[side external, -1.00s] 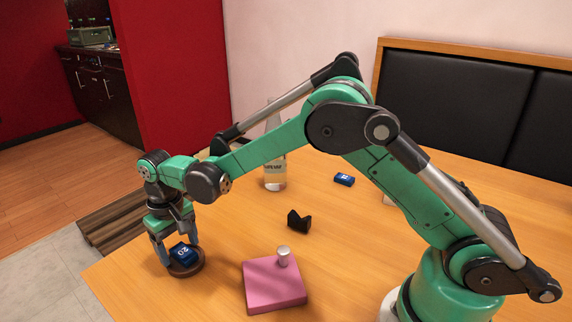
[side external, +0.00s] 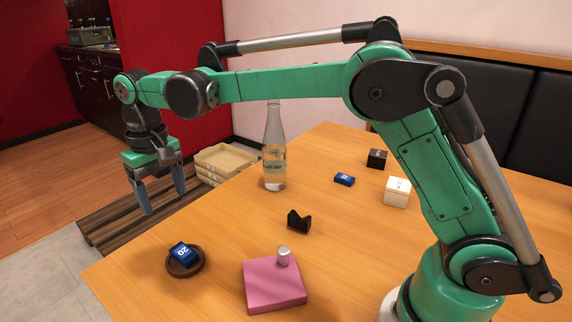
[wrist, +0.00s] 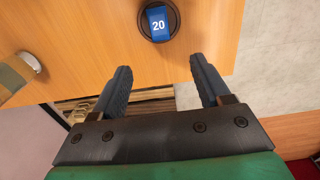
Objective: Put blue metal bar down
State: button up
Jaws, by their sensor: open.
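The blue metal bar (side external: 182,252), marked "20", rests tilted in a round dark brown dish (side external: 197,272) at the table's near left corner. In the wrist view the bar (wrist: 158,24) lies in the dark dish (wrist: 176,15), beyond my fingertips. My gripper (side external: 164,200) is open and empty, raised well above the dish and a little to its left. Both fingers of my gripper (wrist: 160,72) show apart in the wrist view, with nothing between them.
A pink block (side external: 272,287) with a metal cylinder (side external: 283,254) stands right of the dish. A black notched block (side external: 298,221), a bottle (side external: 274,160), another blue bar (side external: 344,179), a white box (side external: 397,192) and a black box (side external: 376,158) stand farther back. Trays (side external: 225,160) lie beyond the table.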

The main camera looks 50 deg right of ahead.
jog(key=s+d+r+t, duration=0.4)
jog(key=s+d, duration=0.3)
jog(key=s, duration=0.1)
jog(key=s+d+f+t, duration=0.3)
jog(key=s, duration=0.4)
jog(key=shift+s+d+f, duration=0.2)
jog(key=shift+d+f, duration=0.05)
jog(key=shift+f, duration=0.15)
